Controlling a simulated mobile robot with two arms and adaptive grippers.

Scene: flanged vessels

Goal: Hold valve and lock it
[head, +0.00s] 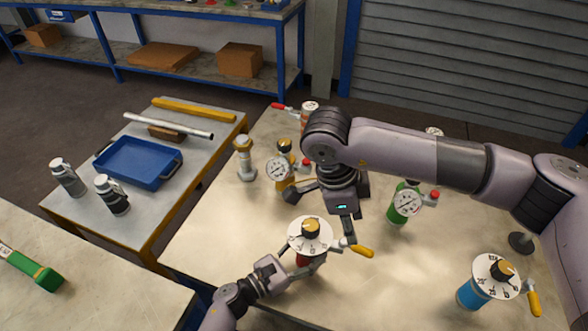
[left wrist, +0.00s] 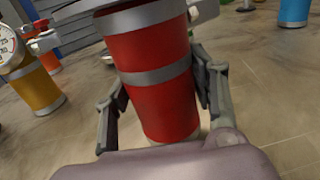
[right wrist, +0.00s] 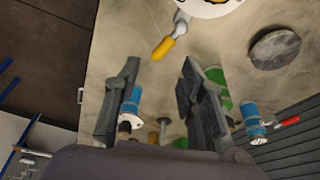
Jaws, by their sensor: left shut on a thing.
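In the left wrist view the red body (left wrist: 160,95) fills the space between the fingers. My right gripper (head: 326,212) is above and behind the vessel, close to the dial and handle. In the right wrist view its fingers (right wrist: 158,95) are apart with nothing held. A yellow handle (right wrist: 164,48) shows beyond them, below a partly cropped white dial.
A blue vessel (head: 470,293) with a yellow handle stands at the right. A green vessel (head: 396,212) and a yellow one (head: 284,184) with gauges stand behind. A side table on the left holds a blue tray (head: 140,162) and two bottles. The front middle tabletop is clear.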

